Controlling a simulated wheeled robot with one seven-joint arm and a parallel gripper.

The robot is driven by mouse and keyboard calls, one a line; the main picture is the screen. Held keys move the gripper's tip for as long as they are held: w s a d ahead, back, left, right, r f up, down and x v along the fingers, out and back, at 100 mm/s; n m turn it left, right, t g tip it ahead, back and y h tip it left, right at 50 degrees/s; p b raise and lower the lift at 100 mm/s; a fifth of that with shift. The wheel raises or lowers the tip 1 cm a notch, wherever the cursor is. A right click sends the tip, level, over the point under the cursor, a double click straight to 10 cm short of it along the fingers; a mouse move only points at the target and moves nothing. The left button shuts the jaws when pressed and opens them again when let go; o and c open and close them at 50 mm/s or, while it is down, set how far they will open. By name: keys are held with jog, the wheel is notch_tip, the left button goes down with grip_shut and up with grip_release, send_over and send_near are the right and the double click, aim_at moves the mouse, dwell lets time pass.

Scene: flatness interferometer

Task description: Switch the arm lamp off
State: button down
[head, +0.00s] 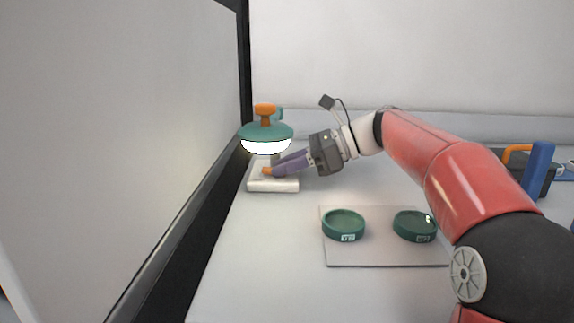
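The arm lamp (266,135) stands at the far left of the table, beside the dark-framed panel. It has a green shade with an orange knob on top, and its underside glows white. Its pale base (275,185) sits on the table below the shade. My gripper (268,171) reaches in from the right, with its purple fingers low over the base and under the shade. An orange spot shows at the fingertips; I cannot tell whether it is part of the lamp or of the fingers. Contact and the finger gap cannot be made out.
Two green round dishes with labels, one left (343,232) and one right (410,234), sit on a flat grey mat (375,258) in front. A dark case with an orange handle (517,150) and a blue upright part (538,170) stand at right. A large framed panel (130,120) borders the left.

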jog(key=shift+r+p, duration=0.3)
jog(key=shift+p, duration=0.4)
jog(key=p, duration=0.1)
jog(key=h+p, duration=0.1)
jog(key=p, duration=0.1)
jog(key=shift+a+r, duration=0.15)
jog(key=shift+r, duration=0.15)
jog(key=shift+a+f+h, duration=0.1)
jog(key=shift+f+h, duration=0.1)
jog(key=shift+h, duration=0.9)
jog(key=c, duration=1.6)
grip_release()
jog(key=shift+o, duration=0.2)
